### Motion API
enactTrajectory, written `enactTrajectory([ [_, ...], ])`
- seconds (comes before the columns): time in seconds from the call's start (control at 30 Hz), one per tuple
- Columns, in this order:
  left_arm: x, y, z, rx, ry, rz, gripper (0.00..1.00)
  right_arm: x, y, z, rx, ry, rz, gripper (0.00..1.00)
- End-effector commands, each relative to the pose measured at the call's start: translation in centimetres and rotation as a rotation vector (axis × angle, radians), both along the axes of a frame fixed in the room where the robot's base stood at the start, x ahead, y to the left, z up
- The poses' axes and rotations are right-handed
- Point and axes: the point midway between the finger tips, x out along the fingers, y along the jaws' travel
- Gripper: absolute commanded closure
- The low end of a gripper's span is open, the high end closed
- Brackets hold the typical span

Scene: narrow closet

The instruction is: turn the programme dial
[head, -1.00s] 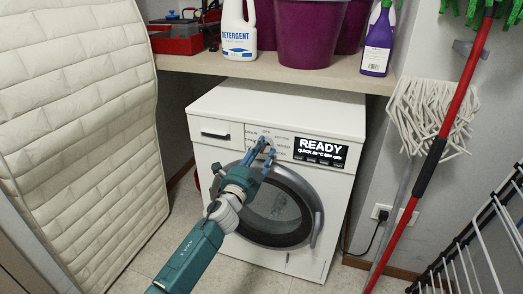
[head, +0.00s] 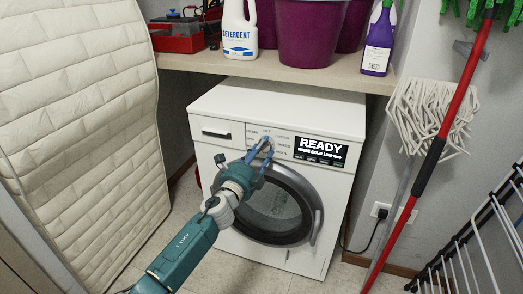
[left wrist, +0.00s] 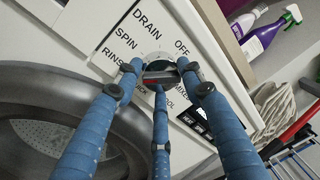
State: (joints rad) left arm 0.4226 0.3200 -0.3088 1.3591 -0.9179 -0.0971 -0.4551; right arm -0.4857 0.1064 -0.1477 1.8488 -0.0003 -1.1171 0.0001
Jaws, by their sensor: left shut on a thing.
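The washing machine (head: 225,105) is white and stands under the shelf. Its programme dial (left wrist: 158,68) is round and pale with a dark bar across it; a red mark shows at the bar, below centre in the left wrist view. Labels such as DRAIN, SPIN, RINSE and OFF ring the dial; the lower ones are partly hidden by my fingers. My left gripper (head: 261,152) is at the dial in the head view, its blue fingers (left wrist: 160,105) closed around it. The display (head: 320,150) reads READY with a smaller line beneath, seemingly MIXED COLD. My right gripper is out of view.
The round door (head: 275,212) is shut below the dial. The shelf (head: 280,72) above holds a detergent bottle (head: 239,30), purple buckets (head: 305,35) and a purple bottle (head: 377,45). A folded mattress (head: 85,120) stands left; a mop (head: 432,115) and drying rack (head: 470,235) stand right.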

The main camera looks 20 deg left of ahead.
Motion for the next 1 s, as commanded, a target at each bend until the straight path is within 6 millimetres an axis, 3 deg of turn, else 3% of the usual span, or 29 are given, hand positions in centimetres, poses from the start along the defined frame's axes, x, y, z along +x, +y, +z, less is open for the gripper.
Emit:
enactTrajectory([
  [0.2,0.0,-0.3,0.1,-0.002,-0.002,-0.007,0.87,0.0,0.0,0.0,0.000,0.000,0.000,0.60],
  [0.23,0.0,-0.3,0.1,-0.002,-0.002,-0.007,0.55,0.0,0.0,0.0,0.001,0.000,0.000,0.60],
  [0.3,0.0,-0.3,0.1,-0.002,-0.002,-0.006,0.42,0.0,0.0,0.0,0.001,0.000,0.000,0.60],
  [0.67,-0.5,0.0,-0.1,-0.001,0.000,-0.002,0.42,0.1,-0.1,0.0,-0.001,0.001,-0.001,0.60],
  [0.77,-1.7,0.1,-0.3,0.001,0.000,-0.003,0.42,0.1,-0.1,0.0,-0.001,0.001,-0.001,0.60],
  [1.0,-6.7,0.6,-0.8,0.000,0.002,-0.006,0.42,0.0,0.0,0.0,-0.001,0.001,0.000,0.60],
])
